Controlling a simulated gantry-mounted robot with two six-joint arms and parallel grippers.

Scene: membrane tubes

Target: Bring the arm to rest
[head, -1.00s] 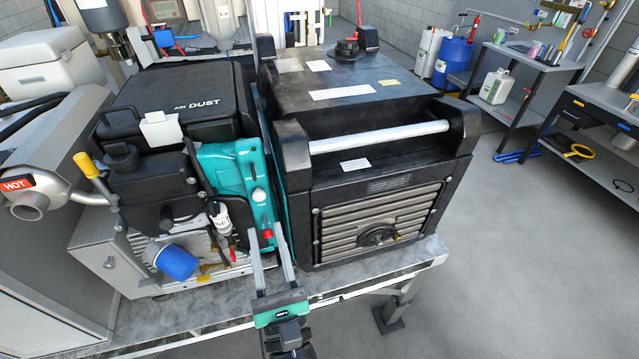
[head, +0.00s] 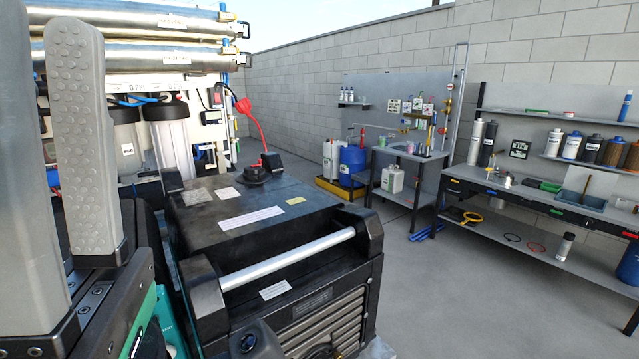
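My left gripper (head: 50,25) stands very close to the camera at the left edge of the head view, fingers pointing up. Its two grey fingers are apart, with the bumpy pad of one facing the camera, and nothing shows between them. The tip of the nearer finger is cut off by the frame. Part of a teal body shows below the fingers. My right gripper is not in view.
A black machine (head: 255,205) with a silver bar handle (head: 290,258) stands in front. Steel cylinders (head: 150,55) and filter housings (head: 175,145) are behind at left. A workbench (head: 540,195) and a small table (head: 405,155) line the wall. Grey floor (head: 455,300) is clear at right.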

